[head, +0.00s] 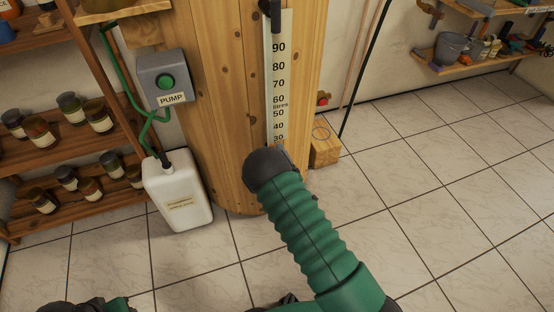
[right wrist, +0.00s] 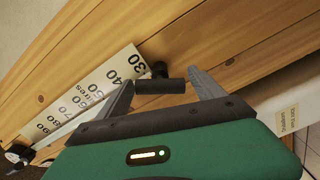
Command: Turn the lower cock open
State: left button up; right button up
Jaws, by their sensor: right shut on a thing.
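The lower cock (right wrist: 160,87) shows in the right wrist view as a black crossbar handle on a short stem, at the low-number end of the level gauge (right wrist: 95,90). My right gripper (right wrist: 162,79) is shut on this handle, one finger at each end of the bar. In the head view my right arm and hand hide the lower cock. The gauge strip (head: 278,80) runs up the wooden tank (head: 225,100), with the black upper cock (head: 272,12) at the top edge. My left gripper (head: 85,306) is only partly in view at the bottom left; its fingers cannot be made out.
A grey pump switch box (head: 164,78) with a green button is on the tank's left. A white canister (head: 178,190) with a green hose stands below it. Shelves with jars (head: 60,140) are at left. A wooden block (head: 325,148) is right of the tank. The tiled floor at right is clear.

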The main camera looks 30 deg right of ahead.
jog(key=n, duration=0.2)
jog(key=n+p, duration=0.1)
jog(key=shift+a+f+n, duration=0.1)
jog(key=shift+a+n, duration=0.15)
jog(key=shift+n, duration=0.05)
jog(key=shift+f+n+p, duration=0.15)
jog(key=shift+n+p, duration=0.2)
jog(key=shift+n, duration=0.85)
jog(key=shift+s, duration=0.1)
jog(key=o, duration=1.1)
jog(key=shift+a, duration=0.1)
jog(key=shift+o, duration=1.2)
